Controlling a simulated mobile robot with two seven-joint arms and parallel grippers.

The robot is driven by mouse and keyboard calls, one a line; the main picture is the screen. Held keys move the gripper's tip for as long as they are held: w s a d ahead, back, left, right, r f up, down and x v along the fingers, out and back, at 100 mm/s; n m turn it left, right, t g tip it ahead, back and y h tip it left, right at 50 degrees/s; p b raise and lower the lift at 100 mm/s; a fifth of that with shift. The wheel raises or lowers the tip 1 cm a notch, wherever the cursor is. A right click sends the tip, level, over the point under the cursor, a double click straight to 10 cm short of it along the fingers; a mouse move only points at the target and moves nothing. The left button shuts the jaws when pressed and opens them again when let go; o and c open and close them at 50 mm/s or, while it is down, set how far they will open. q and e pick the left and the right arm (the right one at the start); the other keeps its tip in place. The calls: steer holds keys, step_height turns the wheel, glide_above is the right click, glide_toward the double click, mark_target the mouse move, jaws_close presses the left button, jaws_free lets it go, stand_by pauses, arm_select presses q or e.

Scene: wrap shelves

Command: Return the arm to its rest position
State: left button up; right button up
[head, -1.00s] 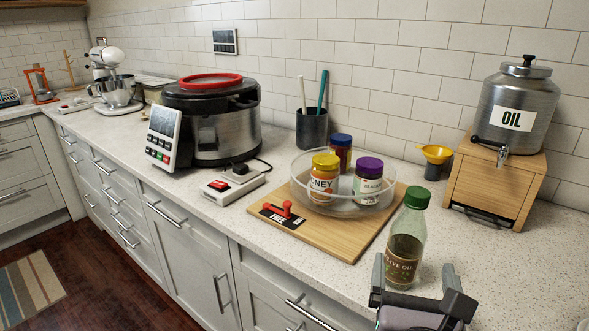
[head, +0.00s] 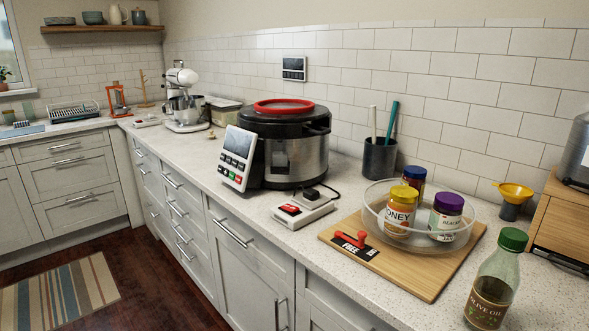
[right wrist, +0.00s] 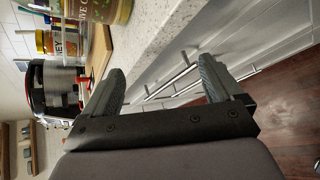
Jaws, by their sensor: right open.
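My right gripper (right wrist: 160,88) shows in the right wrist view, open with nothing between its fingers. It is out over the front edge of the counter, with drawer fronts and floor beyond it. The olive oil bottle (head: 494,283) with a green cap stands upright on the counter at the lower right of the head view. Its lower part also shows at the top of the right wrist view (right wrist: 108,10), apart from the fingers. Neither gripper shows in the head view now.
A wooden board (head: 432,281) holds a glass bowl (head: 420,240) with three jars. A pressure cooker (head: 290,150), a utensil cup (head: 380,158) and a yellow funnel (head: 514,192) stand on the counter (head: 320,250). Cabinet handles (head: 230,234) stick out below. Open floor (head: 150,270) lies at left.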

steer(key=s+a+f+m+g+y, duration=0.3)
steer(key=s+f+m+g+y, duration=0.35)
steer(key=s+f+m, duration=0.85)
steer(key=w+a+f+m+t, duration=0.2)
steer(key=w+f+t, duration=0.3)
steer(key=w, duration=0.4)
steer(key=shift+w+a+f+t+y, duration=0.15)
steer(key=shift+a+t+y, duration=0.1)
steer(key=shift+t+y, duration=0.25)
